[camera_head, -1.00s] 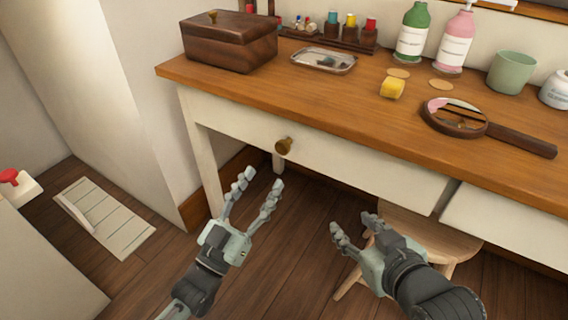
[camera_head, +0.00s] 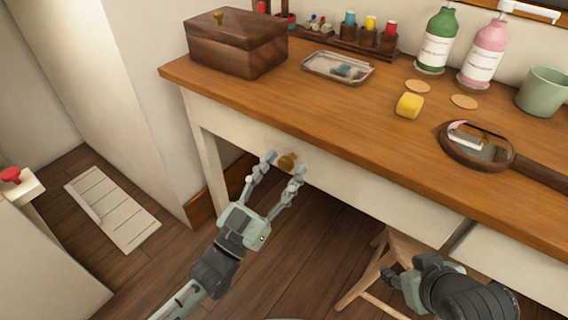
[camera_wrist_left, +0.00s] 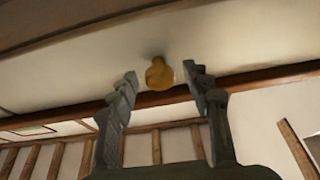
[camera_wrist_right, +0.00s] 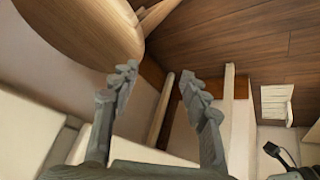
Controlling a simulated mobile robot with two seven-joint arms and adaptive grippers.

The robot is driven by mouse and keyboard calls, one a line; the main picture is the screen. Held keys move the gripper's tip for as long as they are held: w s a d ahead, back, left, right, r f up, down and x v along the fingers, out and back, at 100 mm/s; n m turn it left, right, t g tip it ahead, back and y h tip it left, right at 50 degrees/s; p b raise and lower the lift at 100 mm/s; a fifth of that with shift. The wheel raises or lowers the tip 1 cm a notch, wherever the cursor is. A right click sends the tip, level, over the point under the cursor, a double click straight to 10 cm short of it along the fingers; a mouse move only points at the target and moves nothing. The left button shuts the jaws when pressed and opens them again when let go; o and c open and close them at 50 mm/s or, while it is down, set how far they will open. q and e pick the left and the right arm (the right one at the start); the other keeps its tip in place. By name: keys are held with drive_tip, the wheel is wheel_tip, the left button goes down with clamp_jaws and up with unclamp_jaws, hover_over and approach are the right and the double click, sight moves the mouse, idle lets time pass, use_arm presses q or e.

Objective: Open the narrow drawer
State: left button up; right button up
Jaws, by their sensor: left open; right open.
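The white drawer (camera_head: 350,187) under the wooden tabletop has a round brass knob (camera_head: 287,161) and looks shut. A second drawer front (camera_head: 510,262) lies to its right, partly out of frame. My left gripper (camera_head: 281,170) is open at the knob, with a fingertip on either side of it. In the left wrist view the knob (camera_wrist_left: 159,74) shows between and just beyond the open fingertips (camera_wrist_left: 165,82). Whether the fingers touch it I cannot tell. My right gripper (camera_wrist_right: 155,78) is open and empty, low beside the stool, and partly hidden by its own wrist in the head view.
The tabletop (camera_head: 330,115) holds a wooden box (camera_head: 237,45), a metal tray (camera_head: 338,67), a yellow block (camera_head: 409,105), a hand mirror (camera_head: 478,147), bottles (camera_head: 436,42) and a green cup (camera_head: 543,91). A wooden stool (camera_head: 375,268) stands underneath. The floor at left is mostly clear.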

use_arm(q)
clamp_jaws()
idle(0.3)
drive_tip(key=shift+a, duration=0.1)
use_arm(e)
drive_tip(key=shift+s, duration=0.1)
